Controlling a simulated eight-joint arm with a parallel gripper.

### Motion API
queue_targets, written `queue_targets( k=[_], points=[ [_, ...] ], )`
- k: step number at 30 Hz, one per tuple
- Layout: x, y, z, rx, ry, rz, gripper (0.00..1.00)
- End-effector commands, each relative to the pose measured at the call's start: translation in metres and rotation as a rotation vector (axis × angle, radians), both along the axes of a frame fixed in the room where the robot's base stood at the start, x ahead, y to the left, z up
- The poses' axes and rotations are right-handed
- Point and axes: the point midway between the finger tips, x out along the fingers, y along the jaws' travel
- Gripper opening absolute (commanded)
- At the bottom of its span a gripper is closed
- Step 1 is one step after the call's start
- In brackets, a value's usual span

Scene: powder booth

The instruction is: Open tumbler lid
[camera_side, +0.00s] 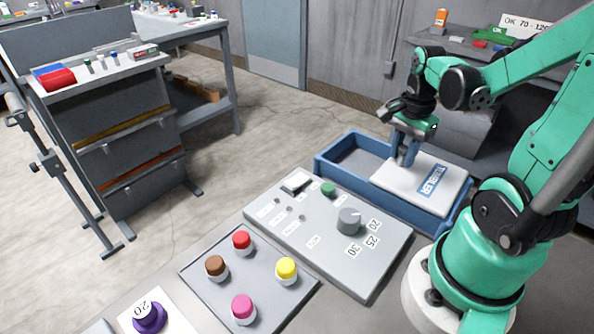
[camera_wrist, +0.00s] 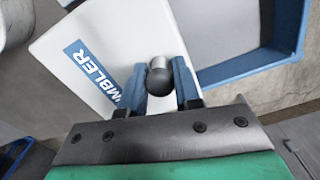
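The tumbler is a blue open-topped box (camera_side: 335,172) behind the control panel in the side view; its rim also shows in the wrist view (camera_wrist: 262,66). Its white lid (camera_side: 440,172), labelled TUMBLER, lies over the right part, with the left part of the box uncovered. In the wrist view the lid (camera_wrist: 115,35) sits at an angle to the box rim. My gripper (camera_side: 406,158) is above the lid's left part. Its blue fingers (camera_wrist: 162,88) are on both sides of the round grey lid knob (camera_wrist: 158,72) and appear closed against it.
A control panel (camera_side: 290,235) with a grey dial (camera_side: 349,221) and green button (camera_side: 327,188) stands in front of the box. A tray (camera_side: 250,283) holds several coloured jars. A purple-topped jar (camera_side: 149,316) is at the lower left. A bench (camera_side: 480,50) stands behind.

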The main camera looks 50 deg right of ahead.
Motion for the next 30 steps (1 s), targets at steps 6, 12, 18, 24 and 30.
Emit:
queue_targets(
  k=[6,12,18,24,30],
  points=[
    [0.0,-0.001,0.0,-0.004,0.0,-0.001,0.6],
    [0.0,0.0,0.0,-0.003,0.0,0.0,0.6],
    [0.001,-0.001,0.012,-0.002,0.0,0.0,0.6],
    [0.0,-0.001,0.035,-0.003,0.0,0.0,0.6],
    [0.0,-0.001,0.052,-0.003,0.0,-0.001,0.6]
  ],
)
